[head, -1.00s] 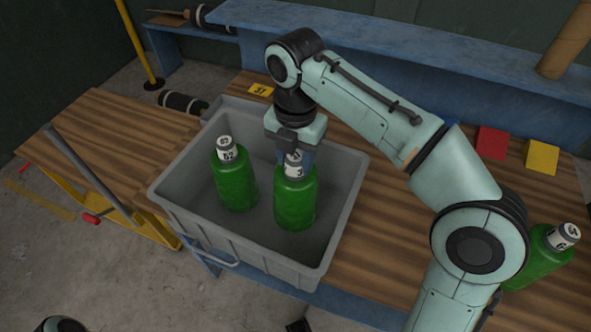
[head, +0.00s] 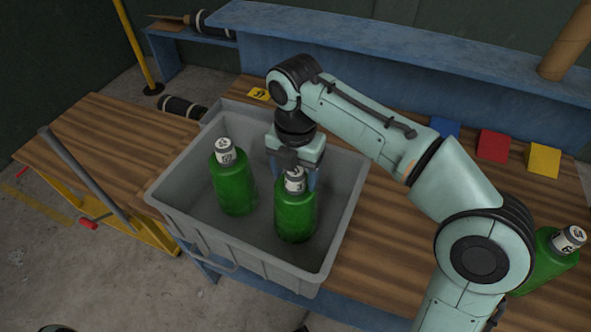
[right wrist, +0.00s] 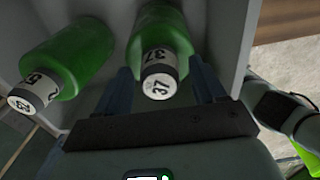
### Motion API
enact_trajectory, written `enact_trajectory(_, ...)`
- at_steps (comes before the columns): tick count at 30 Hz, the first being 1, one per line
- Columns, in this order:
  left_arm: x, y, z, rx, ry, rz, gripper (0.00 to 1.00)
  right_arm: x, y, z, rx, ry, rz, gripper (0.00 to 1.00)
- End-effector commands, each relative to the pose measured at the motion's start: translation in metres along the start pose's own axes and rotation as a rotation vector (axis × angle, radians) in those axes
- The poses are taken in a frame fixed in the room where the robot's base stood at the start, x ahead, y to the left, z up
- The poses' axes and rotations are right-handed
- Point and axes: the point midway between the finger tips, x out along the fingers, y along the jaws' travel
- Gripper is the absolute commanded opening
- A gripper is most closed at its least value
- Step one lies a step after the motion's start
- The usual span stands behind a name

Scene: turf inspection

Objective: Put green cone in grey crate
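No plain cone shape shows; the green things are bottle-shaped, with white numbered necks. One green bottle (head: 296,218), with 37 on its neck in the right wrist view (right wrist: 160,35), stands in the grey crate (head: 250,264). A second green bottle (head: 235,188) stands to its left in the crate. My right gripper (head: 294,174) reaches down into the crate over the first bottle. In the right wrist view its fingers (right wrist: 160,75) are spread on either side of the neck, with gaps showing. My left gripper is out of view.
The crate sits on a wooden bench (head: 120,135). Blue, red (head: 493,146) and yellow (head: 543,160) squares lie at the back, before a blue shelf (head: 400,45). A grey bar (head: 85,175) stands left.

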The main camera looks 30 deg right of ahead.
Motion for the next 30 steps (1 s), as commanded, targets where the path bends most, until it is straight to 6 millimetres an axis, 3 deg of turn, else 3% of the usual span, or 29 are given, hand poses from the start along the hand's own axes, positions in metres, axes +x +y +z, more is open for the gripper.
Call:
enact_trajectory(5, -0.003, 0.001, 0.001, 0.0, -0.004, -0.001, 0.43, -0.009, 0.0, 0.0, -0.001, 0.0, 0.001, 0.7)
enact_trajectory(15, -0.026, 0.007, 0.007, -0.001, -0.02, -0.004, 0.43, -0.08, 0.001, 0.0, -0.002, -0.001, 0.005, 0.7)
enact_trajectory(21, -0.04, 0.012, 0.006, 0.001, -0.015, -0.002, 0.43, -0.112, 0.001, 0.0, -0.002, -0.001, 0.001, 0.7)
enact_trajectory(30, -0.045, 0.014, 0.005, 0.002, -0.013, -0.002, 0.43, -0.123, 0.0, 0.0, -0.001, 0.0, -0.001, 0.7)
